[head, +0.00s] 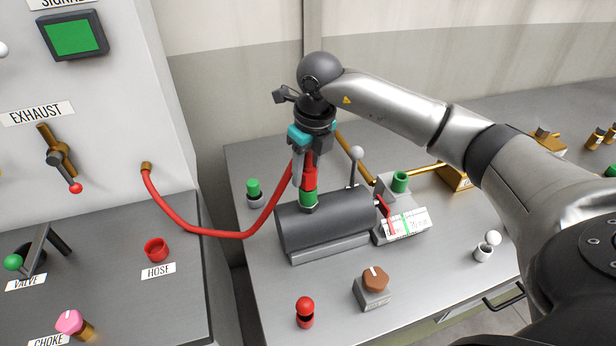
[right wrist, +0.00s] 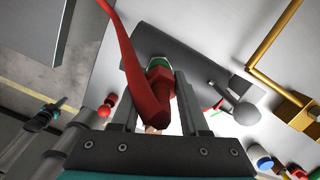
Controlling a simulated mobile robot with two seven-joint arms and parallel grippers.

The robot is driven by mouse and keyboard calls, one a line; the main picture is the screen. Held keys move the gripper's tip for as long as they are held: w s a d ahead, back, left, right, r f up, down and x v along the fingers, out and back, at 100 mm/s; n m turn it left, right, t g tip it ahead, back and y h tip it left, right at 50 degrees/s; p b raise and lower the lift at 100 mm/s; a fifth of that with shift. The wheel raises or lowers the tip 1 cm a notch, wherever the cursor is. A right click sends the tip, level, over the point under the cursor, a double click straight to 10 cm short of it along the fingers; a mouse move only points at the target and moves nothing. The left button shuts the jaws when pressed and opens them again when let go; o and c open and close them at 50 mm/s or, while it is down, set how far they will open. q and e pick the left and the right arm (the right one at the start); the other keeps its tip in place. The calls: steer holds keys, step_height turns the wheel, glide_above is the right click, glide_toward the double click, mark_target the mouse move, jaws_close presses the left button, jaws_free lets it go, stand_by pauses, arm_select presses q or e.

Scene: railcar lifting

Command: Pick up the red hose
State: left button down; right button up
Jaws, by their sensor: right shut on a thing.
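The red hose (head: 240,235) runs from a brass fitting on the left wall panel, sags, and rises to my right gripper (head: 306,168). My right gripper is shut on the hose's thick red end piece, which stands upright over the green collar (head: 308,199) on top of a dark grey cylinder (head: 325,225). In the right wrist view the red end (right wrist: 160,85) sits between the two fingers, against the green ring (right wrist: 158,63). I cannot tell whether it is joined to the ring. A small teal-and-dark part (right wrist: 42,118) in the right wrist view looks like my left gripper; its jaws are too small to read.
A red socket (head: 156,249) labelled HOSE is on the left console. Around the cylinder stand a ball-topped lever (head: 357,155), a green-capped post (head: 254,192), a red knob (head: 305,311), a brown knob (head: 375,280) and a gauge block (head: 405,225). A gap separates console and table.

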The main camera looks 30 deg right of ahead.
jaws_close()
steer(key=shift+r, duration=0.2)
step_height(320, 180, up, 20)
steer(key=p, duration=0.1)
stand_by(0.4)
